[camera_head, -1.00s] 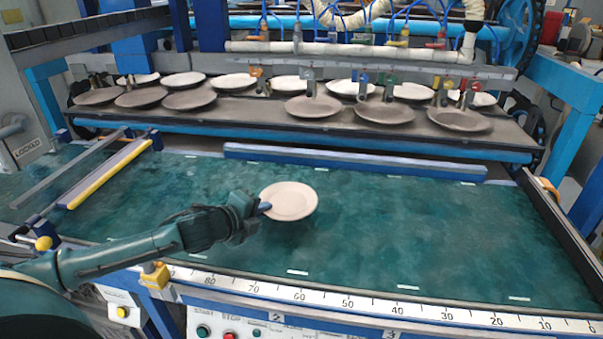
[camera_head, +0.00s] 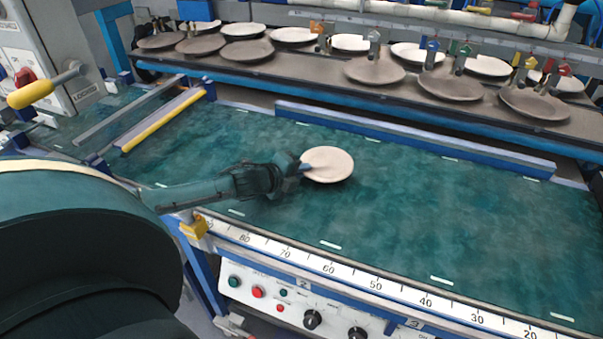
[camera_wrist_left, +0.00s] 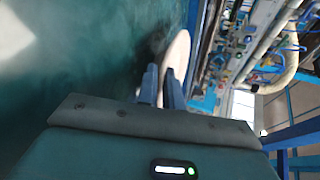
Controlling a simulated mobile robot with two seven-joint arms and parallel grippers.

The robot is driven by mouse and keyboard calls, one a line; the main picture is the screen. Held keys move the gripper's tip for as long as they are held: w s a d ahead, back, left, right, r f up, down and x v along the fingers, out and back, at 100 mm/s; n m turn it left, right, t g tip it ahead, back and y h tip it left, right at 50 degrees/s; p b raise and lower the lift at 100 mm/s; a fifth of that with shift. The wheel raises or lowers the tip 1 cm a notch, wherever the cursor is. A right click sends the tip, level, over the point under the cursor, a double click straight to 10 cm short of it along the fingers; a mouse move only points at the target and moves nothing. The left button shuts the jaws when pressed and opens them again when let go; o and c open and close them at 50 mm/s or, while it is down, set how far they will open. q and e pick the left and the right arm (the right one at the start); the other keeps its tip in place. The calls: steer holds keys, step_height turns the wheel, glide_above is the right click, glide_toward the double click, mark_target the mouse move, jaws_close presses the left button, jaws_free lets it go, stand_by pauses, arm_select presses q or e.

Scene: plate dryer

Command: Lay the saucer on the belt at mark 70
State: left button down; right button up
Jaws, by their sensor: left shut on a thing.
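A pale, round saucer (camera_head: 330,163) is over the green belt (camera_head: 420,220) in the head view. My left gripper (camera_head: 306,167) is shut on the saucer's left rim. The left wrist view shows the saucer (camera_wrist_left: 179,56) seen nearly edge-on, pinched between the two fingers (camera_wrist_left: 161,88). Whether the saucer touches the belt or hangs just above it I cannot tell. The number scale (camera_head: 370,281) runs along the belt's front edge, with 70 to the lower left of the saucer. My right gripper is not in view.
A rack shelf (camera_head: 320,62) with several white and brown plates stands behind the belt. A blue rail (camera_head: 410,140) lies along the belt's back. A yellow bar (camera_head: 165,120) crosses at the left. The belt right of the saucer is clear.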

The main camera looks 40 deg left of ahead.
arm_select(q)
steer(key=shift+f, duration=0.35)
steer(key=shift+r, duration=0.1)
steer(key=c, duration=2)
jaws_free()
steer(key=shift+f, duration=0.25)
steer(key=shift+o, duration=1)
steer(key=shift+r, duration=0.1)
